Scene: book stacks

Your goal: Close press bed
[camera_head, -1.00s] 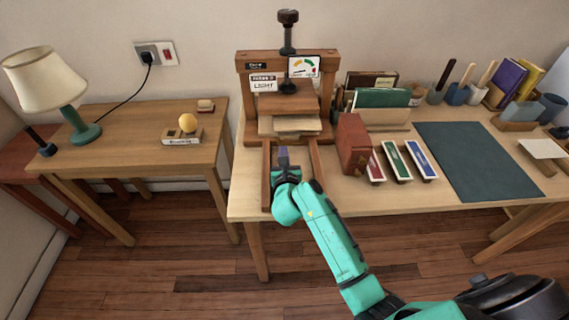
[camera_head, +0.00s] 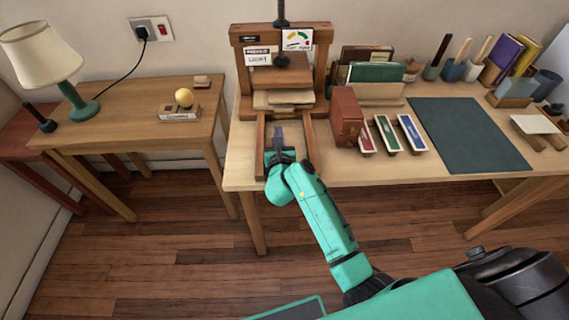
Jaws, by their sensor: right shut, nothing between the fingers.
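The wooden book press (camera_head: 237,70) stands at the back of the main table, with a gauge and a label on its top beam. Its light-coloured bed (camera_head: 285,98) sits between the posts, under the brown pressing block (camera_head: 281,78). Two wooden rails, left (camera_head: 261,145) and right (camera_head: 309,142), run forward from it to the table's front. My right gripper (camera_head: 279,133) is between the rails, in front of the bed. It is shut and empty, with a gap to the bed's front edge. My left gripper is out of view.
A reddish-brown box (camera_head: 346,115) and several coloured spine holders (camera_head: 388,134) stand close right of the rails. A dark green mat (camera_head: 465,133) lies farther right. A side table (camera_head: 130,115) with a lamp stands left across a gap.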

